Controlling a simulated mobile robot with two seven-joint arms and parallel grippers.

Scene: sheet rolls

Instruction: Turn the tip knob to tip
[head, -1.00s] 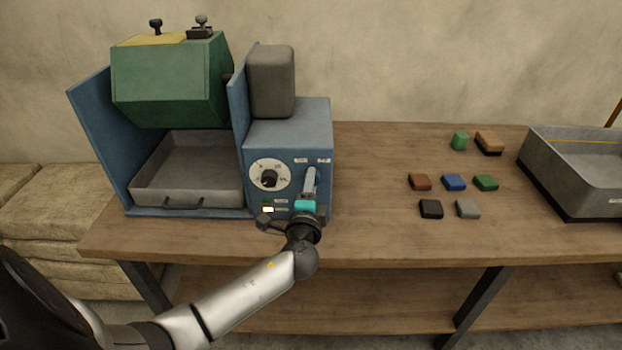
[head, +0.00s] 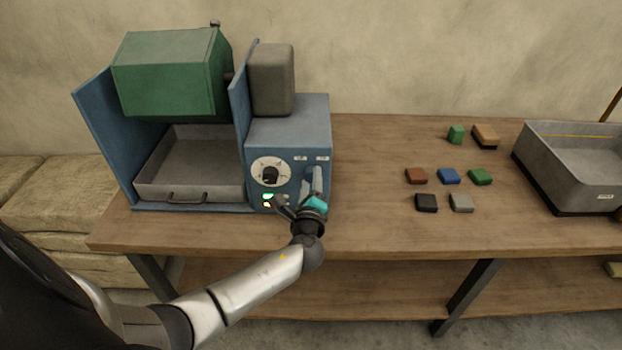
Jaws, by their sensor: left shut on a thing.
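The blue machine (head: 290,125) stands at the left of the table, with a green drum (head: 165,75) tilted over a grey tray (head: 195,190). On its front panel, a white dial with a black knob (head: 270,175) is in plain view. Right of it, under two small labels, is the grey tip knob (head: 314,180). My left gripper (head: 312,194), with a teal part, is at this knob and shut on it; the gripper covers its lower part. The right gripper is not in view.
Several coloured blocks (head: 448,176) lie on the table (head: 375,225) to the right. A grey bin (head: 570,165) stands at the far right. The table between machine and blocks is clear. Stacked sacks (head: 60,200) lie at the left.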

